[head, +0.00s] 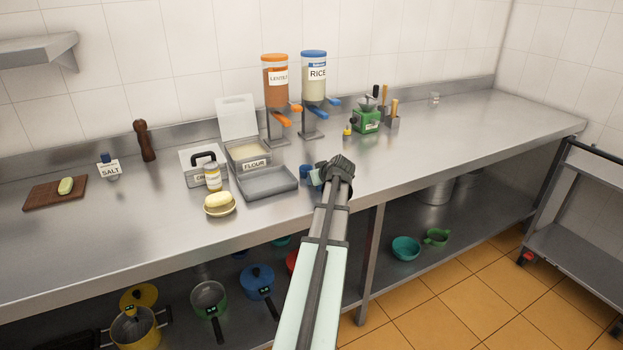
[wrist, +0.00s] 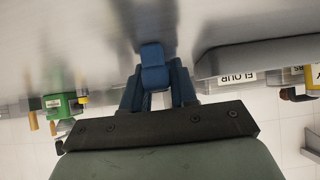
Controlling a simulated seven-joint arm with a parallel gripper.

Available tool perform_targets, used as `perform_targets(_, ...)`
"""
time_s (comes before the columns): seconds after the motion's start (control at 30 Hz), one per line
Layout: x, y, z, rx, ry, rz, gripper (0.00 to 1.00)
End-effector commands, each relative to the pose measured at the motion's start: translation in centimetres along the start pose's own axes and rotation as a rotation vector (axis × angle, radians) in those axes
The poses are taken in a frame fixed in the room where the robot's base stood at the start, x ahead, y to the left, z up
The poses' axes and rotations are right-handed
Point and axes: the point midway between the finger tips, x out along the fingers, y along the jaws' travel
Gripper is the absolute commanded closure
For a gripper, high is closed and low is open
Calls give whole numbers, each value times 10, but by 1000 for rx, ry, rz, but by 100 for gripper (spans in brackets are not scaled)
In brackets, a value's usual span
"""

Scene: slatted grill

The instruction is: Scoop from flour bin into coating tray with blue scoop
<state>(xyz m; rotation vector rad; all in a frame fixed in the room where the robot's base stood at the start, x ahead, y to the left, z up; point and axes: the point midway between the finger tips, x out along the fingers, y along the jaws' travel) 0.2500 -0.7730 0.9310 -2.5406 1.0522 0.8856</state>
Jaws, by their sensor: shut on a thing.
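The flour bin (head: 247,150) stands on the steel counter with its lid raised, pale flour inside and a FLOUR label on its front. The flour label also shows in the wrist view (wrist: 237,79). The grey coating tray (head: 268,183) lies in front of the bin and looks empty. The blue scoop (head: 306,171) is just right of the tray. My gripper (wrist: 158,92) is shut on the blue scoop, which shows between its fingers in the wrist view (wrist: 154,66). In the head view my arm hides much of the gripper.
Left of the bin are a lidded container (head: 196,174), a small jar (head: 213,177) and a bowl with a yellow item (head: 219,203). Behind stand lentil (head: 275,82) and rice (head: 313,85) dispensers and a green grinder (head: 366,119).

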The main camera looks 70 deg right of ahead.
Motion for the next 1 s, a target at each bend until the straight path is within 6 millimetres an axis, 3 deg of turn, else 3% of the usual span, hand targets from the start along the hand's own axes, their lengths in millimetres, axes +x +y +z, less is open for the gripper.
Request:
perform_targets(0.33, -3, 0, -5, 0, 1, 0, 100)
perform_targets(1.0, -29, 0, -37, 0, 1, 1, 100)
